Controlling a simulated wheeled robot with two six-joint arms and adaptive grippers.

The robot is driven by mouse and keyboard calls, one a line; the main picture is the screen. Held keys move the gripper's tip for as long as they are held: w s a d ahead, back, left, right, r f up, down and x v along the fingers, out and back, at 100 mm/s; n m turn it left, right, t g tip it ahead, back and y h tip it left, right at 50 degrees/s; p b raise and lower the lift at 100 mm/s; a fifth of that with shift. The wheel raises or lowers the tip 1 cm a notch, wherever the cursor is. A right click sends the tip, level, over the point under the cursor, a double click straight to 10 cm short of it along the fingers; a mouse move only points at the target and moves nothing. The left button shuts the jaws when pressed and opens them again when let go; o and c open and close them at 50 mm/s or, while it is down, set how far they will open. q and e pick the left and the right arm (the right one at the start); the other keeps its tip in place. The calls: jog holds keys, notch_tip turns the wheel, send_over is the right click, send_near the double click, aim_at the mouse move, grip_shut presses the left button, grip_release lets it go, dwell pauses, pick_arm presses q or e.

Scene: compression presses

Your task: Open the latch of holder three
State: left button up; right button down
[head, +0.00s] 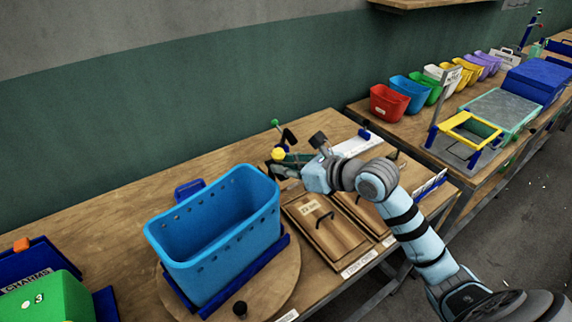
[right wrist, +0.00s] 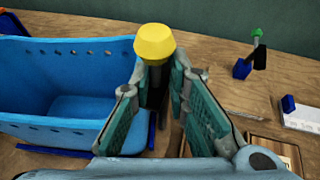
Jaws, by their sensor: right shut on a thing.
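My right gripper (head: 283,165) reaches over the near workbench from the right. In the right wrist view its two green-padded fingers (right wrist: 170,98) are closed around the dark stem under a yellow knob (right wrist: 155,43). The yellow knob (head: 278,154) also shows at the fingertips in the head view. Its base is hidden by the gripper. Behind it stands a blue holder (right wrist: 242,70) with a black lever and a green tip (right wrist: 257,33); the green tip (head: 275,122) shows in the head view too. I cannot read which holder is number three. My left gripper is not in view.
A blue perforated bin (head: 215,235) on a round wooden board stands left of the gripper. Wooden panels with black handles (head: 317,230) lie in front of it. A white plate (head: 355,147) lies to the right. Open bench (head: 120,215) lies back left.

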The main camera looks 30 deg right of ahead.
jog(key=shift+f, duration=0.1)
dwell(0.8)
jog(key=c, duration=1.7)
grip_release()
jog(key=v, duration=0.7)
jog(key=shift+s, duration=0.25)
